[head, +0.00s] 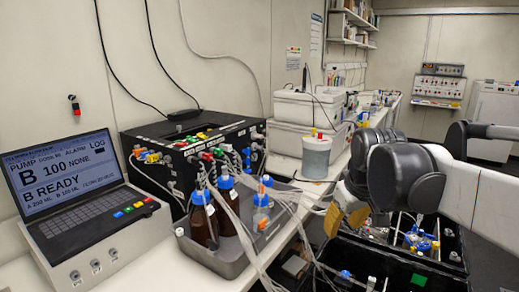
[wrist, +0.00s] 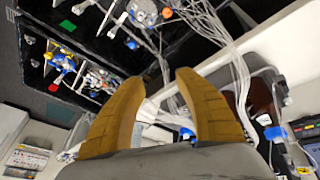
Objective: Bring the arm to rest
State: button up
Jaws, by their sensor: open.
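My gripper (head: 345,218) is at the right of the middle in the head view, with its tan fingers pointing down, between the bench edge and the black shaker box (head: 400,270). In the wrist view the two tan fingers of the gripper (wrist: 161,80) stand apart with nothing between them. My arm, white and dark grey, reaches in from the right and hides part of the bench and the box. The black box with blue-capped fittings also shows at the top of the wrist view (wrist: 95,30).
A grey tray (head: 225,262) with brown bottles (head: 203,220) stands on the bench, and loose clear tubes run from it toward the box, close to my gripper. A black pump unit (head: 170,150) and a control panel (head: 75,180) stand on the left. Floor shows at the far right.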

jog(key=s+f+m+t, duration=0.1)
jog(key=s+f, duration=0.3)
jog(key=s, duration=0.5)
jog(key=s+f+m+t, duration=0.1)
jog(key=s+f+m, duration=0.2)
jog(key=s, duration=0.6)
jog(key=shift+a+f+t, duration=0.3)
jog(key=shift+a+f, duration=0.05)
jog(key=shift+f, duration=0.6)
